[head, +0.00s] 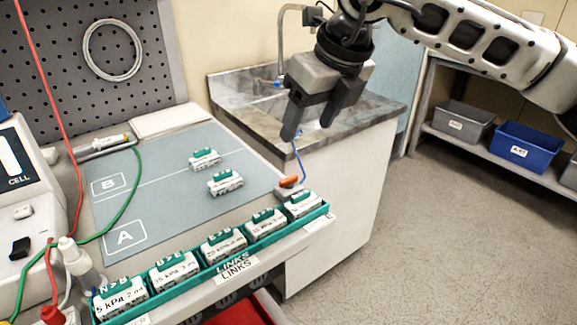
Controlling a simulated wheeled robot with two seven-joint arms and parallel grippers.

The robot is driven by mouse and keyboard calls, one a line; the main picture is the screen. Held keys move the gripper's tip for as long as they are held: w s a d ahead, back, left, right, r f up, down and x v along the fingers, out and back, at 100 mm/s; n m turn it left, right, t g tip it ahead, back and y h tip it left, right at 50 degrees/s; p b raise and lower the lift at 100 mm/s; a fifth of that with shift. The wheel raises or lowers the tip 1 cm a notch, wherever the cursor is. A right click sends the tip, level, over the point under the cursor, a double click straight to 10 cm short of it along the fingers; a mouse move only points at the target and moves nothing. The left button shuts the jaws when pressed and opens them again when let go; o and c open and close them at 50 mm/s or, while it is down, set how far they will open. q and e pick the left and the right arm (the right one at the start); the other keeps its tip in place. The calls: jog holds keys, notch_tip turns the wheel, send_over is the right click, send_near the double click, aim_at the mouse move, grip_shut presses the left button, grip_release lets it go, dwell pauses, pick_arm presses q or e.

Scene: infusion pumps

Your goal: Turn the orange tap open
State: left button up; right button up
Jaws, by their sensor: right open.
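The orange tap (289,182) is a small orange handle on a pale body at the right edge of the bench, just behind the row of link blocks. A thin blue tube rises near it, in front of the sink cabinet. My right gripper (309,131) comes in from the upper right and points down. Its two dark fingers are apart with nothing between them. In the picture it is above and slightly right of the tap, not touching it. My left gripper is not in view.
A green tray labelled LINKS (238,263) holds several labelled blocks along the front edge. Two similar blocks, one of them the nearer block (225,182), lie on the grey-blue mat (150,206). A sink counter (363,112) stands behind. Red and green cables cross the left side.

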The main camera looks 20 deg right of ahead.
jog(key=d, duration=0.1)
jog(key=p, duration=0.2)
send_near(290, 178)
jog(key=x, duration=0.8)
jog(key=shift+b, duration=0.3)
jog(key=c, duration=1)
